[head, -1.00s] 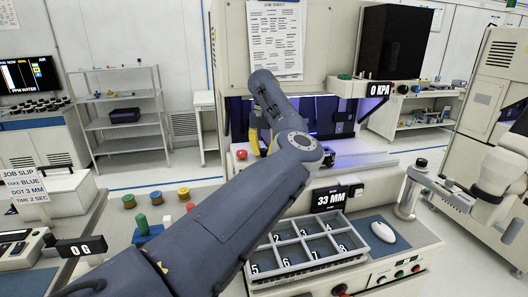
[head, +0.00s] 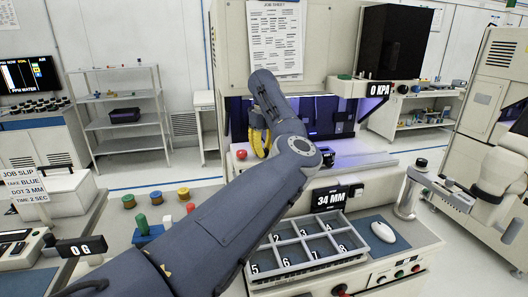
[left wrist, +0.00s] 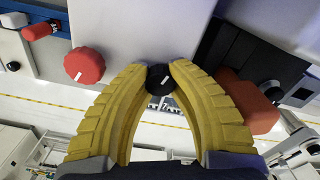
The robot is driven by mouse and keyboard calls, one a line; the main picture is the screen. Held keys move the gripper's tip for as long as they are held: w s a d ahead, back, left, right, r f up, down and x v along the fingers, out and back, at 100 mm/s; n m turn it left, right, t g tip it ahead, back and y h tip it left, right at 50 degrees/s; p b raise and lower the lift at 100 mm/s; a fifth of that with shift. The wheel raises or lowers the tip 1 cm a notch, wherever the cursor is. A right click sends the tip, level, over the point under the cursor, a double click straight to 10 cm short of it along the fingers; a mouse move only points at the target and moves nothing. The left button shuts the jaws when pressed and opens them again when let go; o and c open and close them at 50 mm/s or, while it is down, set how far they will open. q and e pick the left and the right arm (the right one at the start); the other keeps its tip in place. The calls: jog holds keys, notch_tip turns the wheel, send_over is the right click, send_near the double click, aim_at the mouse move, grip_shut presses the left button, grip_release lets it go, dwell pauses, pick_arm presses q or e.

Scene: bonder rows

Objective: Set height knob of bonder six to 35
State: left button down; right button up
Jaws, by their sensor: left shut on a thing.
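My left gripper (head: 258,142) has yellow fingers and is at the machine in the middle of the head view, partly behind my own arm. In the left wrist view, the left gripper (left wrist: 160,80) is shut on a small black knob (left wrist: 159,79) with a white pointer mark. The fingertips touch it on both sides. In the head view this knob is hidden. A black display (head: 329,198) on the machine front reads 34 MM. My right gripper is not in view.
A red knob (left wrist: 85,65) is left of the gripped knob in the left wrist view. A numbered compartment tray (head: 307,252) and a white mouse (head: 383,231) are in front of the machine. Colored spools (head: 129,201) and a 0 G display (head: 81,248) stand at left.

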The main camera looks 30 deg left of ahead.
aim_at(264, 150)
pick_arm(q)
jog(key=shift+n, duration=1.6)
jog(key=c, duration=1.1)
grip_release()
jog(key=shift+o, duration=0.2)
notch_tip(264, 150, up, 12)
